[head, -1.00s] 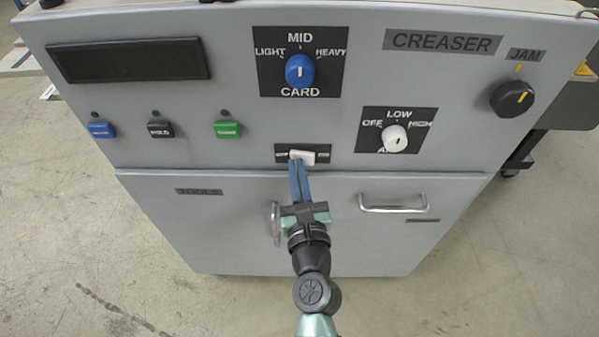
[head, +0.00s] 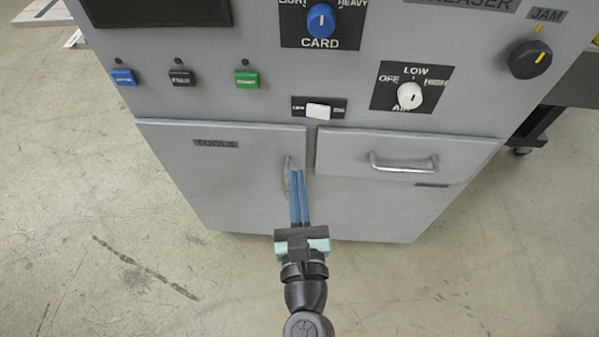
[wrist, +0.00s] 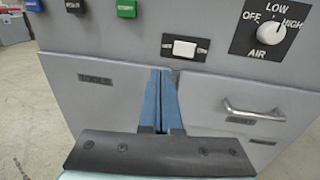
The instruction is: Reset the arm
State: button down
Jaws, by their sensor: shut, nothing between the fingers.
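My gripper (head: 297,174) is shut, with its two blue fingers together and nothing between them. In the head view it is in front of the creaser's lower doors, below the white rocker switch (head: 318,111). The fingertips overlap the left door's handle (head: 287,178) in the picture; I cannot tell the gap in depth. In the wrist view the fingers (wrist: 161,75) point at the cabinet front, below the same white switch (wrist: 184,49), apart from it.
The grey creaser cabinet (head: 240,195) fills the middle. It carries a blue card knob (head: 321,20), a white air knob (head: 410,95), a black jam knob (head: 530,59) and a green button (head: 247,79). A drawer handle (head: 404,163) sticks out at right. Floor (head: 90,220) is open at left.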

dwell(0.5)
jog(key=w+a+r+n+t+y, duration=0.1)
jog(key=w+r+n+t+y, duration=0.1)
jog(key=r+n, duration=1.1)
jog(key=w+a+r+n+t+y, duration=0.1)
jog(key=w+a+r+n+t, duration=0.15)
jog(key=r+n, duration=1)
jog(key=s+d+r+n+t+h+p, duration=0.1)
jog(key=s+d+r+n+h+p, duration=0.1)
jog(key=r, duration=1.1)
jog(key=s+d+r+n+t+h+p, duration=0.2)
jog(key=r+p, duration=0.5)
jog(key=r, duration=0.6)
jog(key=s+d+r+n+t+h+p, duration=0.1)
jog(key=s+r+n+p, duration=0.3)
jog(key=r, duration=1)
jog(key=shift+s+d+n+t+h+p, duration=0.4)
jog(key=shift+s+d+t+p, duration=0.15)
jog(key=shift+p, duration=0.15)
